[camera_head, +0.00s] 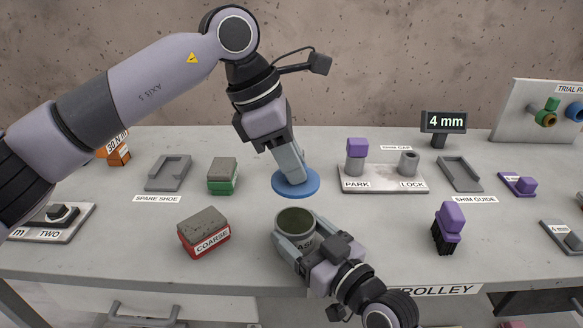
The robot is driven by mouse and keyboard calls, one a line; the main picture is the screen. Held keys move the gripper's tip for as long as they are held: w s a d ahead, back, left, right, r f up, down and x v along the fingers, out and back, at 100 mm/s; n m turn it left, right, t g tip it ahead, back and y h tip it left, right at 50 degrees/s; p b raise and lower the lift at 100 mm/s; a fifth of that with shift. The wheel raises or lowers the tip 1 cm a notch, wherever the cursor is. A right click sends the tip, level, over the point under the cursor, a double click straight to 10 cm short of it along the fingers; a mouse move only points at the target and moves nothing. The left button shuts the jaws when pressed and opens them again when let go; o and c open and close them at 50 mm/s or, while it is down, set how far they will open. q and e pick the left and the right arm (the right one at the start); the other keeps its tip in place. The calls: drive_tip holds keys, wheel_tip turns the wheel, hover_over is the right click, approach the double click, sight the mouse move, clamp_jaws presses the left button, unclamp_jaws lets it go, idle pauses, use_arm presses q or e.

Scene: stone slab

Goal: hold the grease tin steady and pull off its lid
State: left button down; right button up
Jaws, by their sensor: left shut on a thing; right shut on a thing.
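The grease tin (296,219) stands upright on the grey bench top, its round mouth open and its dark green inside showing. My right gripper (296,243) is shut on the tin's body from the front, covering much of its side and label. The round blue lid (283,187) is apart from the tin and shows just behind its mouth in the picture. My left gripper (293,172) comes down from above and is shut on the lid. How high the lid is above the bench is hard to tell.
A red COARSE block (204,237) lies left of the tin and a green-grey block (223,178) farther back. The PARK/LOCK plate (382,181) stands right of the lid. A purple-handled brush (448,226) stands at right. Bare bench lies between the tin and the brush.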

drive_tip(key=o, duration=1.6)
drive_tip(key=shift+c, duration=0.2)
drive_tip(key=shift+d, duration=0.1)
drive_tip(key=v, duration=1.2)
